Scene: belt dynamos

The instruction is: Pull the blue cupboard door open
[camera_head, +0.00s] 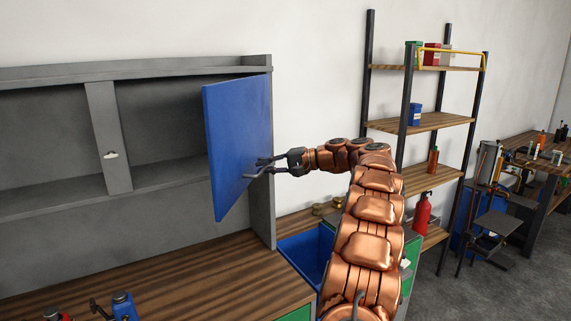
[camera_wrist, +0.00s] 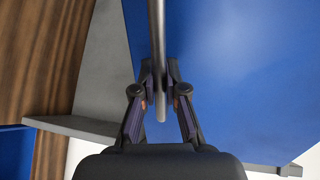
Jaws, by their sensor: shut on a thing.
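The blue cupboard door (camera_head: 235,140) stands swung out from the grey cupboard (camera_head: 103,135), hinged at the cupboard's right side. The compartment behind it shows open and empty where I can see it. In the wrist view my gripper (camera_wrist: 161,85) is shut on the grey bar handle (camera_wrist: 161,106), with one finger on each side. The door (camera_wrist: 240,75) fills the right of that view.
A wooden worktop (camera_head: 170,280) runs below the cupboard, with blue and red items (camera_head: 122,305) at its front left. A blue bin (camera_head: 305,255) sits below the door's right. A shelf rack (camera_head: 432,122) stands behind my arm. Grey floor shows at right.

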